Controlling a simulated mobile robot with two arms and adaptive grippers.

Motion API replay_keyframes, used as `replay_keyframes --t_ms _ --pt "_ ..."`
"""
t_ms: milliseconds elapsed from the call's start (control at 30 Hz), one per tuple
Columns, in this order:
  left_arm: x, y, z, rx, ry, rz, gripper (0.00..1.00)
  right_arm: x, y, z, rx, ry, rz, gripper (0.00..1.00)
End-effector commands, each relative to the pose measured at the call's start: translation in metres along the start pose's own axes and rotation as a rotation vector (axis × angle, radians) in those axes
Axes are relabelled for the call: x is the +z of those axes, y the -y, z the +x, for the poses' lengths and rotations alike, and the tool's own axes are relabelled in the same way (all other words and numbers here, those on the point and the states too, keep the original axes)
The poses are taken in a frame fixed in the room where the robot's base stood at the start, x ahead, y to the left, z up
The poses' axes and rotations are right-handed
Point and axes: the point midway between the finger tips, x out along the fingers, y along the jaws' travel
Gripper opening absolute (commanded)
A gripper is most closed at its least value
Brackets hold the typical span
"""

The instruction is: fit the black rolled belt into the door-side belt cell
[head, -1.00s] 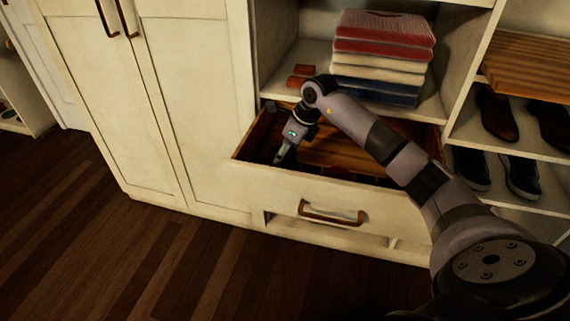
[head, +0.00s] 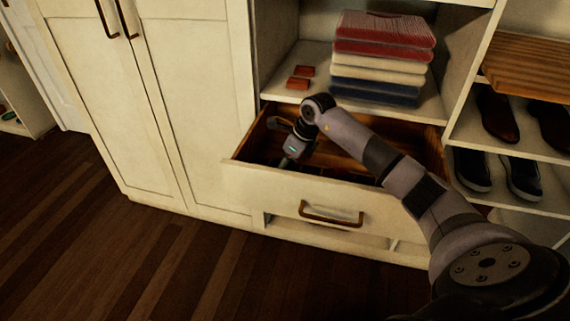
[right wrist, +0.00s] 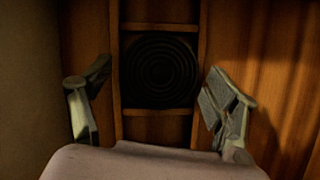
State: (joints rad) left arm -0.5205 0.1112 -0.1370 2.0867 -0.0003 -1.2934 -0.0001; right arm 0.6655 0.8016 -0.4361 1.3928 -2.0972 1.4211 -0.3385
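The black rolled belt (right wrist: 160,68) is a flat dark coil in the right wrist view. It lies in a square wooden cell of the open drawer (head: 262,187), between side dividers and cross strips (right wrist: 158,27). My right gripper (head: 287,163) reaches down into the left part of the drawer. In the right wrist view its two fingers are wide apart, one on each side of the cell, with the coil showing between them and not gripped. In the head view the drawer front hides the fingertips and the belt. My left gripper is not in view.
Shoes (head: 497,115) stand on shelves at the right. The drawer front has a handle (head: 331,213). Cabinet doors stand left.

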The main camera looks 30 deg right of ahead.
Motion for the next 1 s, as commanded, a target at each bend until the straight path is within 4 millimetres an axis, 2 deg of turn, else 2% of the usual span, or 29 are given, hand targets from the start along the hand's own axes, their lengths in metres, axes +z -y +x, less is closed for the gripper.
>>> replay_keyframes --t_ms 433,567,800,1000 --pt "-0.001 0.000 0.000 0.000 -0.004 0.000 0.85 0.001 0.001 -0.005 -0.002 0.001 -0.001 0.85" --pt "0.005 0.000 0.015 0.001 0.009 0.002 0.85 0.002 0.002 -0.028 -0.005 0.002 -0.002 0.85" --pt "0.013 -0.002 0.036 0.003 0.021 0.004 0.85 0.002 0.001 -0.081 -0.004 0.002 -0.001 0.85" --pt "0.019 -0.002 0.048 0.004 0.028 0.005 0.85 0.001 0.001 -0.112 -0.002 0.001 0.000 0.85"
